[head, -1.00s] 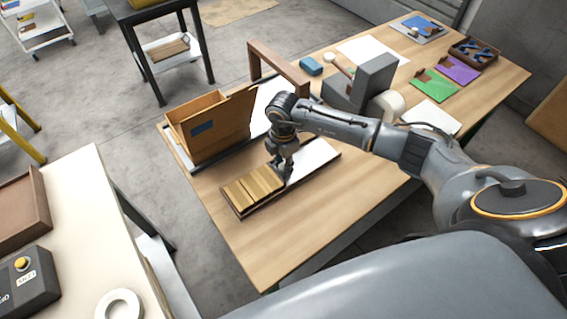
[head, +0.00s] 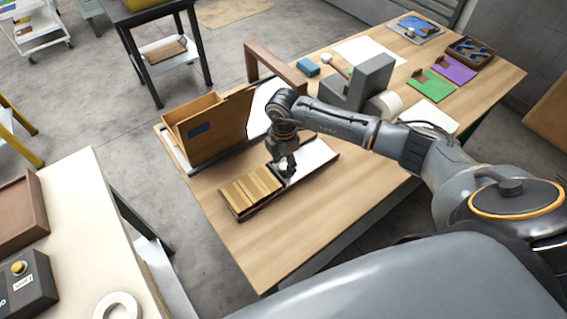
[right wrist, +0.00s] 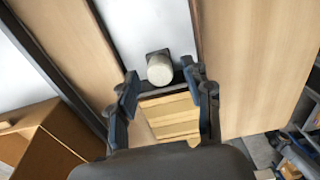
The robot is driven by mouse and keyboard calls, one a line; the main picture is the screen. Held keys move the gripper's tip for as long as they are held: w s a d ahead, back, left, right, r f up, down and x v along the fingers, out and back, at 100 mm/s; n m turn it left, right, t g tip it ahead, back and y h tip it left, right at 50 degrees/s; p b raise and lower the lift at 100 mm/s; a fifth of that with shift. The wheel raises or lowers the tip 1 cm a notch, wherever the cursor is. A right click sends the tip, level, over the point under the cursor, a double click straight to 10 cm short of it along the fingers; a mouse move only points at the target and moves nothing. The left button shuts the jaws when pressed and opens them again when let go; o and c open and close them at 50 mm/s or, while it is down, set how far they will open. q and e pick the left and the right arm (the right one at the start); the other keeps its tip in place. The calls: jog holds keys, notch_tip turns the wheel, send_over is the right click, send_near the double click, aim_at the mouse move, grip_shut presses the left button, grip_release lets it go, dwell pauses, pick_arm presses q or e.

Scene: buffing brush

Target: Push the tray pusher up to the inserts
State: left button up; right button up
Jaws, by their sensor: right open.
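The narrow dark-rimmed tray (head: 318,156) lies on the wooden table, its bare white floor toward the upper right. Several light wooden inserts (head: 250,188) sit side by side in its lower-left end; they also show in the right wrist view (right wrist: 172,116). The tray pusher is a dark block with a pale round knob (right wrist: 160,70), standing in the tray beside the inserts. My right gripper (head: 287,167) is over the tray near the pusher. In the right wrist view its open fingers (right wrist: 162,84) are on either side, near the knob. My left gripper is out of view.
An open wooden box (head: 208,130) stands close to the left of my right gripper. A brown arch (head: 275,66) and grey blocks (head: 368,82) stand behind. Table surface (head: 300,215) in front of the tray is clear.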

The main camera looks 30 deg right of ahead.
aim_at(284, 166)
notch_tip(284, 166, up, 12)
jog(key=shift+f, duration=0.25)
jog(key=shift+f, duration=0.1)
dwell(0.5)
